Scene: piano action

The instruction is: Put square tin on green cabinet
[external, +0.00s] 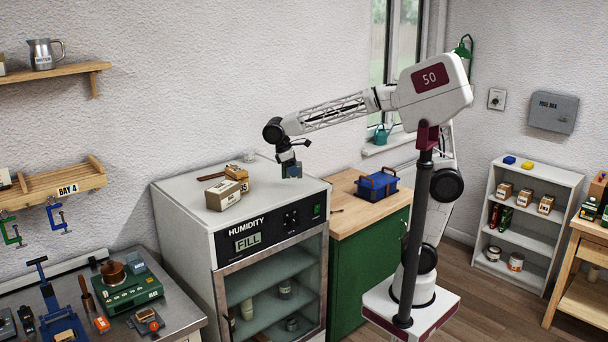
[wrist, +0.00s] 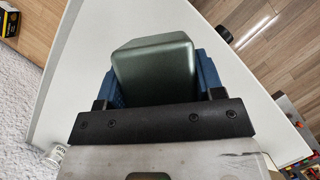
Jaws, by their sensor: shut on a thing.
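The square tin (wrist: 155,70) is dark grey-green with rounded edges. It sits between the two blue fingers of my gripper (wrist: 160,82) in the wrist view, and the gripper is shut on it. In the external view my gripper (external: 291,170) hangs pointing down above the right part of the white humidity cabinet's top; the tin is small there and mostly hidden by the fingers. The green cabinet (external: 368,270) stands right of the humidity cabinet, with a wooden top (external: 347,215).
A blue toolbox (external: 376,184) stands at the back of the wooden top; its front part is mostly clear. The humidity cabinet (external: 185,225) carries a cardboard box (external: 222,195) and other small items at its left. A window ledge lies behind.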

